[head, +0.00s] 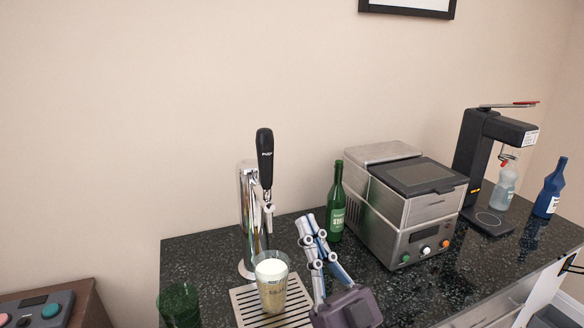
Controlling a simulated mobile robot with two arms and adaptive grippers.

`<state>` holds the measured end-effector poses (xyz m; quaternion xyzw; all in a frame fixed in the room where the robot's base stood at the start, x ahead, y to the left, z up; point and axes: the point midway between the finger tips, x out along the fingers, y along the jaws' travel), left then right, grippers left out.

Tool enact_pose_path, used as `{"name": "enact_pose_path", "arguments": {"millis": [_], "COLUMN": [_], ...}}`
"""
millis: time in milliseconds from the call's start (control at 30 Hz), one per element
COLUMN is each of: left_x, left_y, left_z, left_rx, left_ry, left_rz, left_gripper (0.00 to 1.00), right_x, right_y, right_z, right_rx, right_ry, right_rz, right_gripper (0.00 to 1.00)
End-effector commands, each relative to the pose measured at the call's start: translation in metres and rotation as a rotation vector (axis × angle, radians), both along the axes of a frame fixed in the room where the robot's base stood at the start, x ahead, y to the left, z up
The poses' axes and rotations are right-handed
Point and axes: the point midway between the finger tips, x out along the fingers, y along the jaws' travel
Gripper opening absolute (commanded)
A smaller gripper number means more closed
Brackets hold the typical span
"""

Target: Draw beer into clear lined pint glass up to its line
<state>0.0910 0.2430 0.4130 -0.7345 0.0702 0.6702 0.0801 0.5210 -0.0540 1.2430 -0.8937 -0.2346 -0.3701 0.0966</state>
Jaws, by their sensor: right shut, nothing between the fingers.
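The clear pint glass (272,293) stands upright on the drip tray (240,300), below the tap. It holds pale beer with a white, foamy top near the rim; I cannot make out its line. The chrome beer tap (249,220) has an upright black handle (264,157). Its spout is above the glass, and I see no clear stream. My right gripper (307,229) is shut and empty, fingers pointing up, just right of the glass and below the handle's height. It appears apart from the handle. My left gripper is not in view.
A green bottle (337,205) and a boxy steel machine (405,210) stand right of the tap. A black stand (478,160), a clear bottle (505,187) and a blue bottle (550,190) are farther right. A green glass (179,304) stands at the counter's left front.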

Motion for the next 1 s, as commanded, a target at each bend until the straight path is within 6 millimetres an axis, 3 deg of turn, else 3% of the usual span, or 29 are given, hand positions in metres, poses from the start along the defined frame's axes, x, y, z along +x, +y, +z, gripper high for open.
{"name": "enact_pose_path", "arguments": {"millis": [267,500,733,1000], "left_x": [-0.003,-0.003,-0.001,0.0], "left_y": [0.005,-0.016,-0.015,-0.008], "left_z": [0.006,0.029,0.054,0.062], "left_rx": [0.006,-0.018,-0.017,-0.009], "left_ry": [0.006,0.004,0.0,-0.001], "left_rz": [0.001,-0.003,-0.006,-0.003], "left_gripper": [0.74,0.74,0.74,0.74], "right_x": [0.006,0.032,0.063,0.091], "right_y": [0.002,0.017,0.035,0.05], "right_z": [0.009,0.044,0.079,0.073], "right_rx": [0.002,0.001,0.001,0.0], "right_ry": [-0.001,-0.003,-0.003,0.001], "right_rz": [-0.002,-0.003,-0.002,-0.003], "right_gripper": [0.0,0.0,0.0,0.0]}}
